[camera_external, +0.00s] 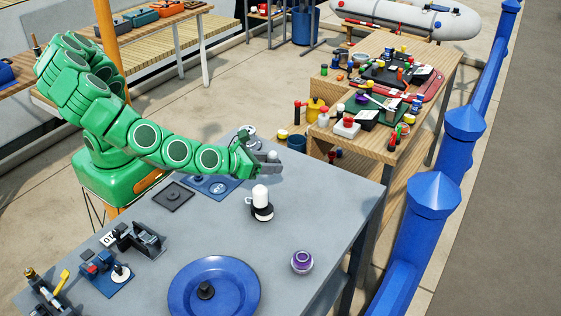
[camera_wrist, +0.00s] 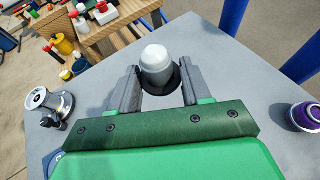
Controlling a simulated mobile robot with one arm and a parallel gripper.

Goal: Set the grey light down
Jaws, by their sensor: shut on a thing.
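The grey light (camera_wrist: 157,62) has a pale domed top and a dark ring-like lower part. It sits between the fingertips of my gripper (camera_wrist: 157,85), which is shut on it. In the external view my gripper (camera_external: 268,168) is at the far right side of the grey table (camera_external: 335,200), and only the pale top of the grey light (camera_external: 272,155) shows above the fingers. I cannot tell whether its base touches the table. A similar white light (camera_external: 260,194) with a black base stands upright on the table, nearer the camera.
A purple-and-silver winch-like part (camera_external: 302,262) and a blue plate (camera_external: 183,292) with a black knob sit nearer the camera. A silver winch (camera_wrist: 48,101) stands left of my gripper. A crowded wooden table (camera_external: 440,60) lies beyond. The table around the white light is partly clear.

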